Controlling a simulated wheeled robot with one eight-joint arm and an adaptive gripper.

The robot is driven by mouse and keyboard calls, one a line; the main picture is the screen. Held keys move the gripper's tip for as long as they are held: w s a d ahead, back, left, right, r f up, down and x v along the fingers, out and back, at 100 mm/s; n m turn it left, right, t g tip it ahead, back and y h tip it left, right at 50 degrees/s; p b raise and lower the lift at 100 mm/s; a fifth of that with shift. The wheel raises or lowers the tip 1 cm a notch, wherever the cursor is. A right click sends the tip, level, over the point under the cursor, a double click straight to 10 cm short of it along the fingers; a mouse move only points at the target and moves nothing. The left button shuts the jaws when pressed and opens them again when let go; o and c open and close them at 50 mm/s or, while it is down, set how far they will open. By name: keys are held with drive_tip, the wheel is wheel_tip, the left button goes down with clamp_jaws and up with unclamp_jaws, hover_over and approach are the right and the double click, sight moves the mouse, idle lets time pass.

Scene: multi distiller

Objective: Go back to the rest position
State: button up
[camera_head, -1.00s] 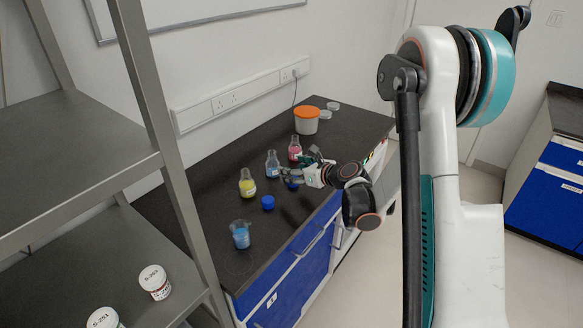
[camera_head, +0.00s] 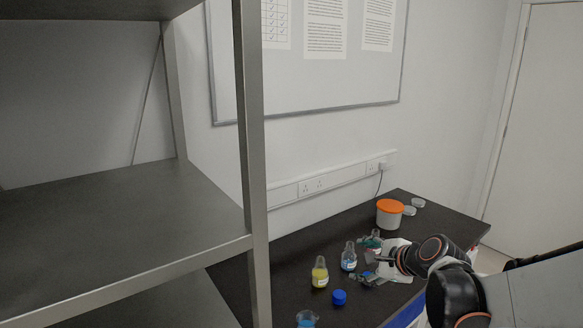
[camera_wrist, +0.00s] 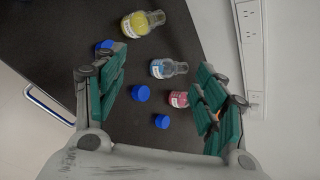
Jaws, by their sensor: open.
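My gripper (camera_wrist: 160,105) is open and empty in the wrist view, its two green-padded fingers spread wide above the dark bench (camera_wrist: 45,50). Flasks with yellow liquid (camera_wrist: 143,23), blue liquid (camera_wrist: 168,68) and pink liquid (camera_wrist: 179,99) show beyond and between the fingers. Several blue caps lie on the bench, one (camera_wrist: 162,121) between the fingers. In the head view my gripper is low over the bench, near the blue flask (camera_head: 349,257), and it partly hides the pink flask. The yellow flask (camera_head: 320,272) stands to its left.
A metal shelf rack (camera_head: 120,235) fills the left of the head view. A white tub with an orange lid (camera_head: 389,213) stands at the back of the bench. A blue-filled beaker (camera_head: 307,319) is at the bottom edge. A wall socket strip (camera_head: 320,183) runs behind.

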drive_tip(key=s+r+n+g+h, duration=0.1)
drive_tip(key=s+r+n+h, duration=0.1)
drive_tip(key=s+n, duration=0.7)
drive_tip(key=s+r+n+g+h, duration=0.1)
drive_tip(key=s+n+h, duration=0.1)
drive_tip(key=s+n, duration=0.8)
drive_tip(key=s, duration=0.7)
drive_tip(key=shift+s+d+r+g, duration=0.25)
drive_tip(key=shift+s+r+g, duration=0.05)
drive_tip(key=shift+s+r, duration=0.05)
